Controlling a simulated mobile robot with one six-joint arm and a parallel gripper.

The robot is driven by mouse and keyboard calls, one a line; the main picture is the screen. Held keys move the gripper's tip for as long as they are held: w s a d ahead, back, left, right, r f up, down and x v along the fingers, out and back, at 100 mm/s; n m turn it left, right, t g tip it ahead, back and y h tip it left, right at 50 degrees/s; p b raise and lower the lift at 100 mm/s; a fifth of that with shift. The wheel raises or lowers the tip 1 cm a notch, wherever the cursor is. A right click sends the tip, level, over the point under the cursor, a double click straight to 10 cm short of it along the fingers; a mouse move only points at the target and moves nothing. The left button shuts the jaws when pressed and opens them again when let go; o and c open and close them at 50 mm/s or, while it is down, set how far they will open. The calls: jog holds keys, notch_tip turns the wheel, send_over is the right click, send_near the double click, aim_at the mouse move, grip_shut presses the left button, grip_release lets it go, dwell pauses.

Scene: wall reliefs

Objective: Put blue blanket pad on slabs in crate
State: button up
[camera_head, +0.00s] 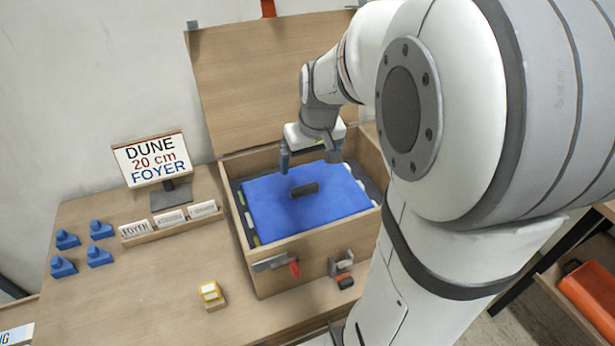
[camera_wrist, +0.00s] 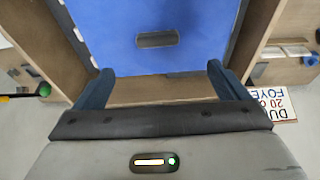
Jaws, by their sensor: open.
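The blue blanket pad (camera_head: 285,212) lies flat inside the open wooden crate (camera_head: 297,262), with a dark handle (camera_head: 304,190) at its middle. The pad (camera_wrist: 200,20) and its handle (camera_wrist: 157,39) also show in the wrist view. A dark grey layer with light and coloured marks shows around the pad's edges; the slabs under the pad are mostly hidden. My gripper (camera_head: 308,158) is above the far part of the pad, apart from the handle. In the wrist view my gripper (camera_wrist: 155,85) has its blue fingers wide apart with nothing between them.
The crate's lid (camera_head: 270,75) stands open behind it. Left of the crate are a sign (camera_head: 152,160) reading "DUNE 20 cm FOYER", a rack of labels (camera_head: 170,227) and several blue blocks (camera_head: 98,256). A small yellow-topped block (camera_head: 211,293) sits in front. The table's front left is mostly clear.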

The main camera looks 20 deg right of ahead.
jog(key=s+a, duration=0.3)
jog(key=s, duration=0.4)
jog(key=s+a+r, duration=0.1)
jog(key=s+a, duration=0.3)
jog(key=s, duration=0.4)
jog(key=shift+a, duration=0.25)
jog(key=shift+w+r, duration=0.1)
